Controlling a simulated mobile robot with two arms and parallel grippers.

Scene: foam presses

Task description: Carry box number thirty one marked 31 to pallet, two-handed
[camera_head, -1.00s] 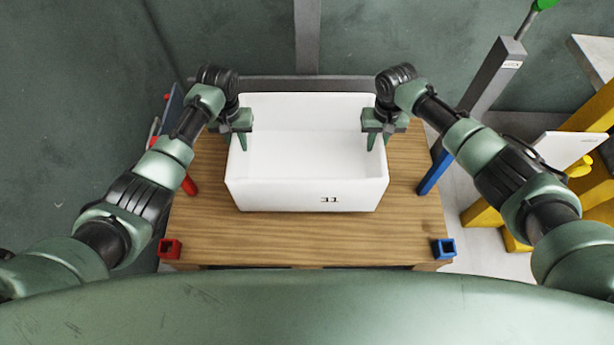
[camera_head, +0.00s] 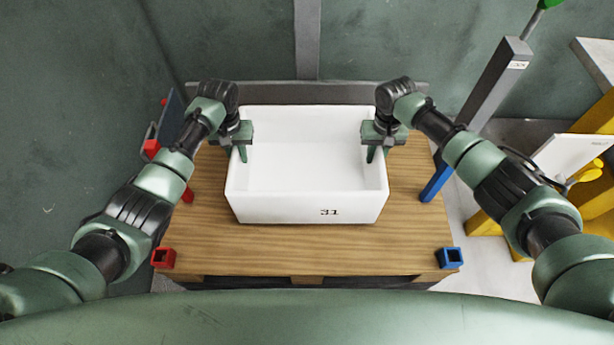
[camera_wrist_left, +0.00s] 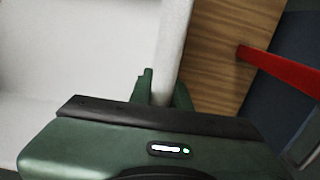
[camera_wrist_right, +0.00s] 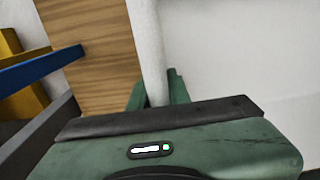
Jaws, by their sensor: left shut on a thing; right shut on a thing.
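The white open box (camera_head: 300,207) marked 31 is in the middle of the head view, over the wooden pallet (camera_head: 215,240). It looks empty and level. My left gripper (camera_head: 243,150) is shut on the box's left wall, which also shows between its fingers in the left wrist view (camera_wrist_left: 172,60). My right gripper (camera_head: 372,150) is shut on the right wall, seen in the right wrist view (camera_wrist_right: 150,50). Whether the underside of the box touches the wood is hidden.
Red corner posts (camera_head: 164,258) stand on the pallet's left side and blue ones (camera_head: 449,258) on its right. A grey post (camera_head: 495,85) and yellow frames (camera_head: 590,195) stand to the right. Bare wood shows in front of the box.

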